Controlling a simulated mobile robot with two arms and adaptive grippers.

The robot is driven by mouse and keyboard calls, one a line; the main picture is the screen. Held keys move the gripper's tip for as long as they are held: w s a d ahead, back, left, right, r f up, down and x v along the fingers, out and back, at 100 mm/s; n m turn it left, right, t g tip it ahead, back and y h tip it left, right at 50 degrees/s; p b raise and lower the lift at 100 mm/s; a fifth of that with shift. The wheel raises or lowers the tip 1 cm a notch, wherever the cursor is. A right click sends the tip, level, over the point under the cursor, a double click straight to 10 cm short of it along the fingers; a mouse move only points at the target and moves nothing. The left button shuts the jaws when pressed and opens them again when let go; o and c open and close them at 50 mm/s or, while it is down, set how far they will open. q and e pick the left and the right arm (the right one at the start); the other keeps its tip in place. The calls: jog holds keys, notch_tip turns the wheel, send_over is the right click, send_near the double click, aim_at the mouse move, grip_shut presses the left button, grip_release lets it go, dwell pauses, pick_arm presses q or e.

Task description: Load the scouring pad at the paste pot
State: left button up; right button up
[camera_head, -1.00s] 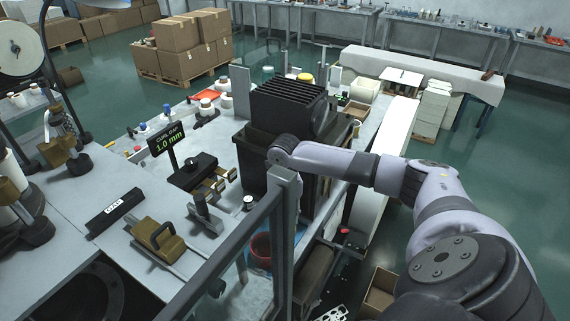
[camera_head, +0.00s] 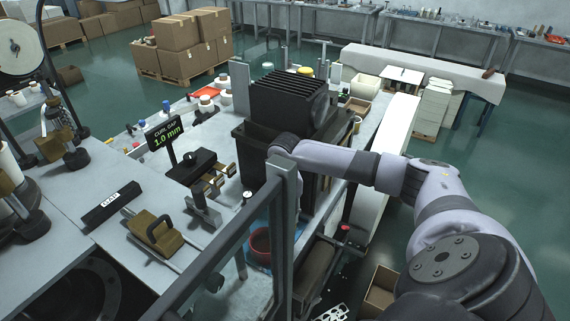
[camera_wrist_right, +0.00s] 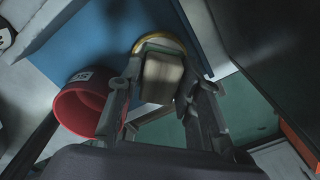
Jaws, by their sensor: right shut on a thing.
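My right gripper (camera_wrist_right: 160,92) is shut on a tan, worn-looking block, which looks like the scouring pad (camera_wrist_right: 162,78). A round thing with a gold rim (camera_wrist_right: 158,40) shows just beyond the pad; I cannot tell whether they touch. A red pot (camera_wrist_right: 70,112) with a white label stands left of the right gripper in the wrist view; I cannot tell whether it is the paste pot. A red pot also shows in the head view (camera_head: 260,247), partly behind the grey post. There the right gripper is hidden behind the black machine and post. My left gripper is out of view.
A blue mat (camera_wrist_right: 95,40) lies under the work area. The finned black machine (camera_head: 285,105) and the grey post with its rail (camera_head: 283,225) stand close to my right arm. The curl gap display (camera_head: 164,134) and brass fixtures (camera_head: 155,232) are left on the bench.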

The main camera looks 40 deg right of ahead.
jog(key=shift+f, duration=0.5)
jog(key=shift+s+f, duration=0.1)
dwell(2.0)
notch_tip(320, 180, up, 3)
jog(key=p, duration=0.3)
jog(key=shift+r+p, duration=0.45)
jog(key=shift+r, duration=1.65)
jog(key=shift+f, duration=0.1)
